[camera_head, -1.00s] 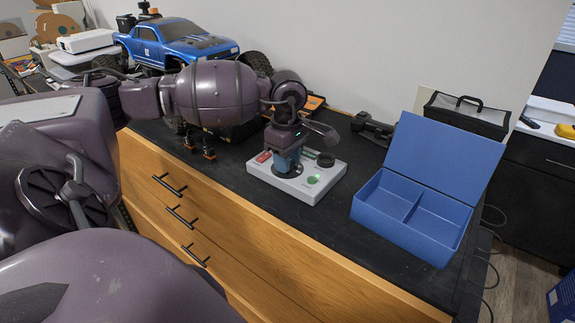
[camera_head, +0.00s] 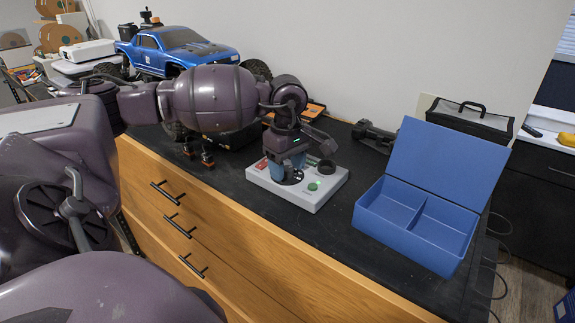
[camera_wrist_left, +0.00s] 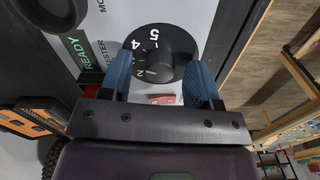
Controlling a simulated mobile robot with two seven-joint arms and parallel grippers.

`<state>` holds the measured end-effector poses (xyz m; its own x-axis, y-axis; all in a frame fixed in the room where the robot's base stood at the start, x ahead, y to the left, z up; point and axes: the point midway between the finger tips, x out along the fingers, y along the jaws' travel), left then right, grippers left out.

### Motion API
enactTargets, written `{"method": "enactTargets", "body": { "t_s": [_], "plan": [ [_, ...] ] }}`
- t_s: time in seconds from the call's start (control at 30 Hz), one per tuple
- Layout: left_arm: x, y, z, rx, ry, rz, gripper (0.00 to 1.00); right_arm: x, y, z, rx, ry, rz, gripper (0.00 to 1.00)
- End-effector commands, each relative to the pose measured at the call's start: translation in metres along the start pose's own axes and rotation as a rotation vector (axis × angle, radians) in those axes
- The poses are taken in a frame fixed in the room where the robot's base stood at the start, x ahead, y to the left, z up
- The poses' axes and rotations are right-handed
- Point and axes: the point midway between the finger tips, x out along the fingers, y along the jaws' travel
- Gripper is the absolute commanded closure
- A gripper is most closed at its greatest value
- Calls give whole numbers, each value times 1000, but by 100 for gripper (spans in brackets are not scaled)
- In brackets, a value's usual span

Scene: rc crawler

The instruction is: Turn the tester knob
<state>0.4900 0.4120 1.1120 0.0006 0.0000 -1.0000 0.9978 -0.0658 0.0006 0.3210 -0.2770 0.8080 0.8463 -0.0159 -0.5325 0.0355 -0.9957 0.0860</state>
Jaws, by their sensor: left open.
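The grey tester box (camera_head: 337,184) lies on the black worktop in the head view. Its black round knob (camera_head: 291,177) shows just below my left gripper (camera_head: 286,163). In the left wrist view the knob (camera_wrist_left: 158,50) has white numerals on its dial, with 4 and 5 readable. My left gripper (camera_wrist_left: 160,82) is open, with one blue finger on each side of the lower part of the knob and gaps between. I cannot tell whether the fingertips touch the dial. My right gripper is not in view.
An open blue two-compartment box (camera_head: 415,228) stands right of the tester. A blue truck (camera_head: 180,48) is at the back left, behind my left arm. A black case (camera_head: 468,117) stands at the back right. Bare worktop lies between tester and blue box.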

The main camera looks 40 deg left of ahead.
Motion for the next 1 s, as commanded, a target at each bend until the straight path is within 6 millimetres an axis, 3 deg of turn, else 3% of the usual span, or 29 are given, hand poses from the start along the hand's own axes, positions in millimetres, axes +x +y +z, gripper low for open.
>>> {"method": "enactTargets", "body": {
  "t_s": [0.27, 0.7, 1.0],
  "plan": [
    [-12, 0, 0, -1, 0, 1, 44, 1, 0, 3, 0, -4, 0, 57],
    [-87, 0, 0, 0, 0, 2, 44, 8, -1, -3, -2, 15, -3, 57],
    [-108, 0, 0, 0, 0, 0, 44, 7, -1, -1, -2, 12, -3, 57]
  ]
}}
